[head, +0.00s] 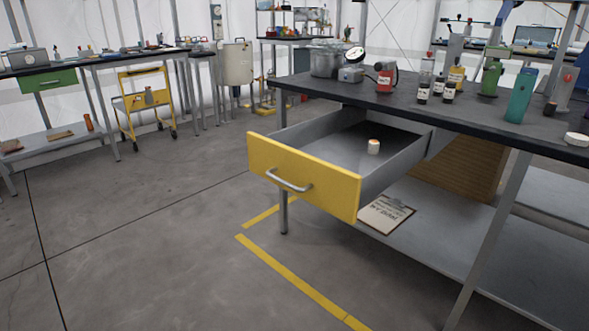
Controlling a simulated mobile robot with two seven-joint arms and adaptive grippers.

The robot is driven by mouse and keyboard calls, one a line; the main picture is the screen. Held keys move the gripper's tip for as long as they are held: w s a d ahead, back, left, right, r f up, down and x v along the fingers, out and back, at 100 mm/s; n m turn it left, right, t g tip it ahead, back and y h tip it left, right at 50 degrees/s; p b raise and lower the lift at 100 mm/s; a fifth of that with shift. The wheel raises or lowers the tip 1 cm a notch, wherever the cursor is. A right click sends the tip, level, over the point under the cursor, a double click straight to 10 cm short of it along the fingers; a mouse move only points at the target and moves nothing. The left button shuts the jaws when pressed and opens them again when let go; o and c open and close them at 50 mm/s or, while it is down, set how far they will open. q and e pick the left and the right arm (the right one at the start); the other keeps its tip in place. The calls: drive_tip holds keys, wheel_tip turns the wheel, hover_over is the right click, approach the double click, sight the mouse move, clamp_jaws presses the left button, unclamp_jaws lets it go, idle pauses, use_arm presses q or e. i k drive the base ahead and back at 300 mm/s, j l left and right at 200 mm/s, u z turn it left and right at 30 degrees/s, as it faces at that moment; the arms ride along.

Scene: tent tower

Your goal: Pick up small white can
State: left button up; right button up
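A small white can (374,147) with a tan or orange-tinted top stands upright inside an open drawer. The drawer has a yellow front (304,178) with a metal handle and grey inner walls. It is pulled out from under the dark workbench (420,108). The can stands toward the back right of the drawer floor, with nothing touching it. Neither of my grippers is in the head view.
Bottles (437,87), a metal pot (326,62), a red container (385,77) and a teal block (520,95) stand on the bench. A clipboard (387,213) lies on the lower shelf. A yellow cart (145,102) stands far left. The floor before the drawer is clear.

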sight(374, 145)
drive_tip(key=i+j, duration=0.15)
drive_tip(key=i, duration=0.45)
drive_tip(key=i+z, duration=0.2)
drive_tip(key=z, duration=0.15)
drive_tip(key=i+j+z, duration=0.15)
drive_tip(key=z, duration=0.2)
drive_tip(key=i+j+z, duration=0.2)
drive_tip(key=z, duration=0.15)
